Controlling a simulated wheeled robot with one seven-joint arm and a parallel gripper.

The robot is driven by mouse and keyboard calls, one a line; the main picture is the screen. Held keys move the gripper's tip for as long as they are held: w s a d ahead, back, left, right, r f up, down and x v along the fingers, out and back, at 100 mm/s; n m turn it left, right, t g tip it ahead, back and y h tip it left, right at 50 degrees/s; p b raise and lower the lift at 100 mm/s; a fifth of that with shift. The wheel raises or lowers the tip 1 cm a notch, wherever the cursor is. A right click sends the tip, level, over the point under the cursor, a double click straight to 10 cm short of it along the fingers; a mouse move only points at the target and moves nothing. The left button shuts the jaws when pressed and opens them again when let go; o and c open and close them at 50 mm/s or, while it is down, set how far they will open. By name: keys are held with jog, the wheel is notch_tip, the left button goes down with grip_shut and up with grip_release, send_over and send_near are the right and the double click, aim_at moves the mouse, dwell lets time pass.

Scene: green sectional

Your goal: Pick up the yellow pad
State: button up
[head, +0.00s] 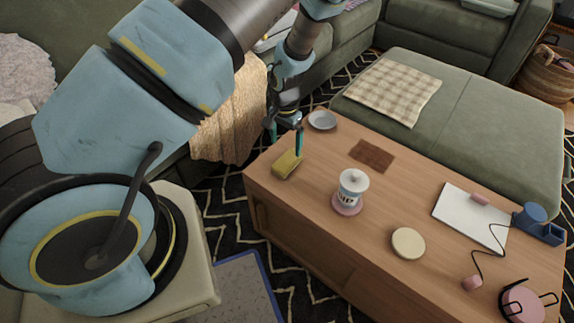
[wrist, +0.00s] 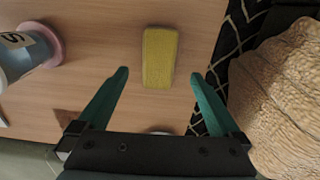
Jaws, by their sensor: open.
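The yellow pad (head: 287,165) lies on the wooden table near its left edge in the head view. In the wrist view the yellow pad (wrist: 159,57) is a textured block lying lengthwise ahead of the fingers, roughly midway between their lines. My gripper (head: 285,140) is just above the pad in the head view. Its two green fingers are spread wide and empty, and they also show in the wrist view (wrist: 160,74). The pad appears untouched by either finger.
On the table (head: 320,244) are a grey dish (head: 322,120), a brown mat (head: 372,155), a lidded jar (head: 352,186) on a pink coaster, a round cream disc (head: 408,243) and a white board (head: 470,215). A tan throw (wrist: 280,95) hangs beside the table edge.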

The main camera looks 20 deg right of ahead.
aim_at(287, 159)
jog(key=f, duration=0.3)
jog(key=f+b, duration=0.1)
jog(key=f, duration=0.4)
jog(key=shift+w+d+f, duration=0.15)
jog(key=shift+d+f, duration=0.15)
jog(key=shift+d, duration=0.05)
jog(key=shift+c, duration=0.2)
jog(key=c, duration=1.2)
jog(key=shift+c, duration=0.2)
notch_tip(287, 159, up, 10)
jog(key=shift+p, duration=0.75)
